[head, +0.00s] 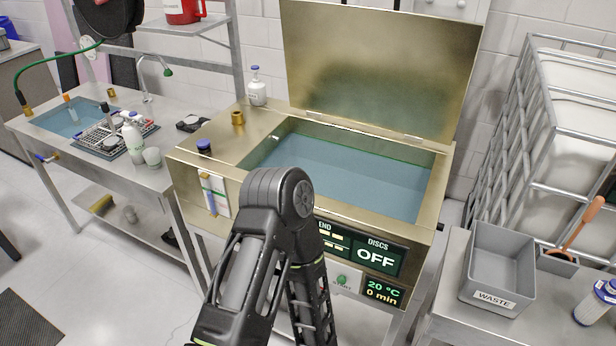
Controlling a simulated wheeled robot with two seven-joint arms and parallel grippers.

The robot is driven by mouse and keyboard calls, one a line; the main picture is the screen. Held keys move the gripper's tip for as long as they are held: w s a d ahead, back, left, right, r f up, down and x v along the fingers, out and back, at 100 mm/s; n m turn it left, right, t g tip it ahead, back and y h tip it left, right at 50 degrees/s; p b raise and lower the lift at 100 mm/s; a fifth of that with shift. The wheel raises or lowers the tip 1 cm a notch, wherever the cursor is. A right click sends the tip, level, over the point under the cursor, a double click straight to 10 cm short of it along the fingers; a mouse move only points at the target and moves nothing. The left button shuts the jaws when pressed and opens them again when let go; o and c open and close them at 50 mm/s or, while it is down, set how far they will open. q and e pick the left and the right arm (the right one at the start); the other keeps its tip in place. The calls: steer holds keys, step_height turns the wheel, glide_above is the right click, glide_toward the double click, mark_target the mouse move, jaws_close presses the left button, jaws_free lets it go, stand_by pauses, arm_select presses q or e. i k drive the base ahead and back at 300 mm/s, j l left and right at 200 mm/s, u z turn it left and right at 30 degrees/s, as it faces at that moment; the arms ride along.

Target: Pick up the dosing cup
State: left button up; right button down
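A small pale translucent cup (152,157), which looks like the dosing cup, stands on the left metal bench. It is near the bench's front right corner, just right of a white bottle (133,140). It is upright, and no gripper is near it. A dark arm of mine, bent at its joint, rises from the bottom middle in front of the tank. Its fingers do not show, and I cannot tell which arm it is. Neither gripper can be made out.
The brass-coloured tank (214,137) stands in the middle with its lid (382,65) open and blue liquid inside. The left bench (80,153) holds a sink and a rack (110,134). A grey waste bin (497,264) is at right.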

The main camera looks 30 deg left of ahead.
mark_target(153, 159)
steer(key=u, duration=1)
steer(key=i+j+z, duration=0.1)
steer(key=j+z, duration=0.25)
steer(key=z, duration=0.15)
steer(key=j+z, duration=0.55)
steer(key=j, duration=0.4)
steer(key=k+j+z, duration=0.1)
steer(key=j, duration=0.45)
steer(key=j+z, duration=0.1)
steer(key=j, duration=0.4)
steer(key=k+j, duration=0.15)
steer(key=j, duration=0.35)
steer(key=k+j+z, duration=0.15)
steer(key=j, duration=0.75)
steer(key=k+j, duration=0.1)
steer(key=j, duration=0.3)
